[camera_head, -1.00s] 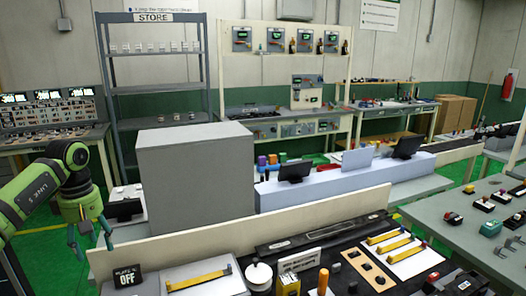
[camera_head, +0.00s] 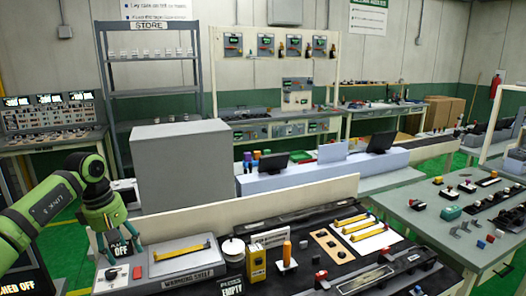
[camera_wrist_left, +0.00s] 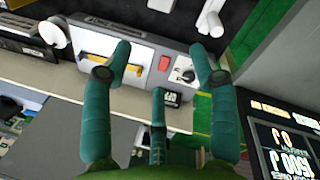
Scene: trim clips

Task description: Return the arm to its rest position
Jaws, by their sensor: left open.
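My left gripper (camera_head: 113,245) is at the left of the head view, fingers pointing down, in front of a small dark sign at the left end of the workbench. The left wrist view also shows the gripper (camera_wrist_left: 165,75), its green fingers spread with nothing between them. The left arm (camera_head: 50,202) is mine and comes in from the left edge. My right gripper is not in view.
A workbench (camera_head: 300,262) holds a grey panel with a yellow bar (camera_head: 180,253), an orange cylinder (camera_head: 287,252) and yellow strips. A large grey box (camera_head: 185,170) stands behind it. A side table (camera_head: 440,225) with small switches is at right.

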